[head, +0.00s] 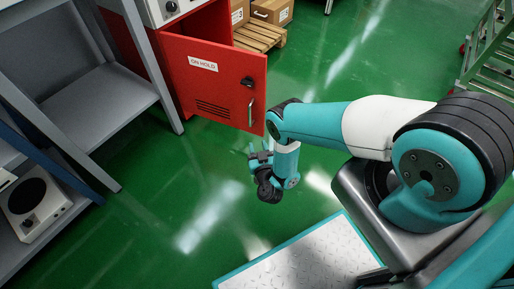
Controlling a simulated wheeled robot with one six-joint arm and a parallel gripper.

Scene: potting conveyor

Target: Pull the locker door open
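The red locker door (212,84) carries a white "ON HOLD" label, a black latch (247,83) and a vertical metal handle (251,112) near its free edge. The door stands ajar. Its free edge is swung out from the red locker (208,20), and a gap shows above the door's top edge. My gripper (254,157) is in front of and below the door, apart from the handle. Its fingers are small and partly hidden by the wrist, so their opening is unclear. I see nothing held in it.
A grey shelf unit (100,98) stands left of the locker, with a white device (35,208) on a low shelf. A wooden pallet (260,34) with cardboard boxes (272,10) is behind the door. A green metal frame (490,50) stands far right. Green floor (185,195) is clear before the door.

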